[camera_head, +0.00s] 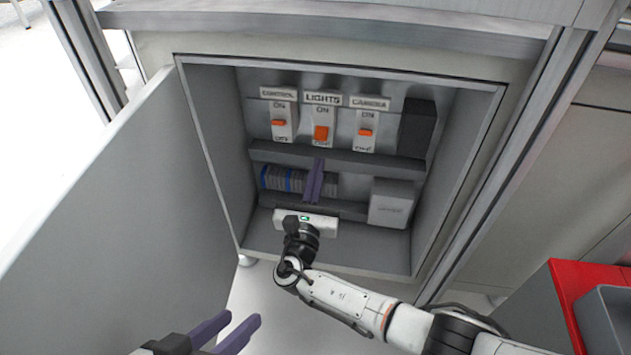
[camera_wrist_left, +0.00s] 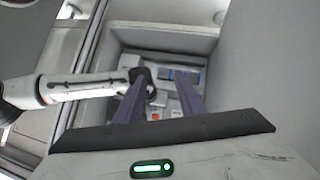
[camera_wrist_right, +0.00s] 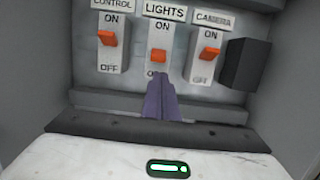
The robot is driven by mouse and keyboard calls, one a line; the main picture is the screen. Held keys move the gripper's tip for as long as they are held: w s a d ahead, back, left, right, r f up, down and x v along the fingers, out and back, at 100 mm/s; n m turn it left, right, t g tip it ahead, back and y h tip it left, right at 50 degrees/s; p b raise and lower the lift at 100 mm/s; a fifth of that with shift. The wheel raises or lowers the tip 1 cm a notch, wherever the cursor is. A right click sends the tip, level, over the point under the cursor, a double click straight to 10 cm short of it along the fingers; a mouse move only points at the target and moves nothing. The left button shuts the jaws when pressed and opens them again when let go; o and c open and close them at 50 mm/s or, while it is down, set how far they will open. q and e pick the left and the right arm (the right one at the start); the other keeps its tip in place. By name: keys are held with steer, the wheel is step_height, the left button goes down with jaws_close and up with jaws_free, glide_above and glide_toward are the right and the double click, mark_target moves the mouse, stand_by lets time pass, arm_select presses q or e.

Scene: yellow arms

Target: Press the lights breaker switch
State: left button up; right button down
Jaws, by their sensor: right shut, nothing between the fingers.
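The lights breaker switch (camera_head: 321,132) is an orange toggle on a white plate under the LIGHTS label, in the middle of three breakers. It sits low on its plate, near OFF. It also shows in the right wrist view (camera_wrist_right: 159,56). My right gripper (camera_head: 317,165) is shut and empty, its purple fingers pointing up just below the lights switch. In the right wrist view its fingertips (camera_wrist_right: 159,78) cover part of the OFF label; contact cannot be told. My left gripper (camera_head: 238,328) is open and empty at the bottom of the head view, away from the cabinet.
The control switch (camera_head: 278,122) is on the left and the camera switch (camera_head: 365,132) on the right. A black box (camera_head: 417,128) is beside them. A shelf (camera_head: 340,158) runs below the breakers. The open cabinet door (camera_head: 110,180) stands at left. A red bin (camera_head: 570,290) is at right.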

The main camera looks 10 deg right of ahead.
mark_target(322, 133)
arm_select(q)
steer(key=shift+d+r+t+h+b, duration=0.2)
steer(key=shift+d+r+h+b, duration=0.05)
steer(key=shift+r+b, duration=0.2)
steer(key=shift+d+r+t+h+b, duration=0.2)
steer(key=shift+d+r+h+b, duration=0.1)
steer(key=shift+r, duration=0.15)
arm_select(e)
steer(key=x, duration=0.5)
steer(key=shift+w, duration=0.25)
steer(key=shift+d, duration=0.1)
